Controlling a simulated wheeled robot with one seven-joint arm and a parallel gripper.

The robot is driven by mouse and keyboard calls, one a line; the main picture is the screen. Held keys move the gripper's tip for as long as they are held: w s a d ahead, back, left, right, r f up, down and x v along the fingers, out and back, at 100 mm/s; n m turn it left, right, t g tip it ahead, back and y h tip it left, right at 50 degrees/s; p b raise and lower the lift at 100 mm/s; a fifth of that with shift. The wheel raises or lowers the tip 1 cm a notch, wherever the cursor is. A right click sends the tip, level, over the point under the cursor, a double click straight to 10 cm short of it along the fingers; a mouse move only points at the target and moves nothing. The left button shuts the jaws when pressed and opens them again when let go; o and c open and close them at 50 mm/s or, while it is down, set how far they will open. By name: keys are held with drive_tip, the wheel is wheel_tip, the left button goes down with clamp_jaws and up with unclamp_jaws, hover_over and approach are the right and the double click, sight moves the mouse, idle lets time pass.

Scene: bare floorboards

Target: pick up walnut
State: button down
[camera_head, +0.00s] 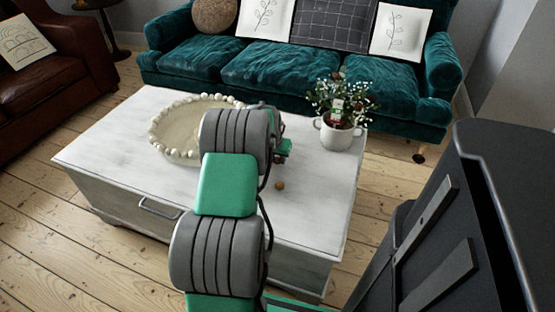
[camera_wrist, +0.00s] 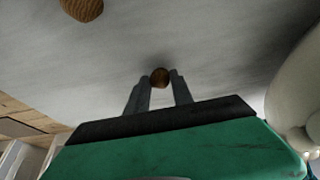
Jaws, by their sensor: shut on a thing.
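My gripper (camera_wrist: 160,82) is shut on a small, round, dark brown walnut (camera_wrist: 159,77), which sits between the two fingertips in the wrist view. The pale tabletop lies behind it; I cannot tell whether the walnut touches the top. In the head view my gripper (camera_head: 285,148) is over the right part of the white table, mostly behind my arm, and the held walnut cannot be made out there.
Another brown, nut-like thing (camera_head: 280,186) lies on the white table (camera_head: 315,205). A brown grooved thing (camera_wrist: 82,9) is cut off by the wrist view's top edge. A white plant pot (camera_head: 340,137) stands close right; a beaded tray (camera_head: 172,152) lies left.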

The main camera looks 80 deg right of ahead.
wheel_tip(320, 180, up, 3)
drive_tip(key=shift+f+p, duration=0.1)
drive_tip(key=shift+p, duration=0.3)
drive_tip(key=w+a+r+p, duration=0.4)
drive_tip(key=w+a+r, duration=0.3)
drive_tip(key=a+r, duration=0.4)
drive_tip(key=w+d+r+p, duration=0.5)
drive_tip(key=w+r+p, duration=0.1)
drive_tip(key=w, duration=0.2)
drive_tip(key=w+d+f+p, duration=0.1)
drive_tip(key=w+d+p, duration=0.1)
drive_tip(key=w+d, duration=0.4)
drive_tip(key=shift+w+f, duration=0.3)
drive_tip(key=shift+w, duration=0.6)
drive_tip(key=shift+d, duration=0.15)
drive_tip(key=shift+d, duration=0.25)
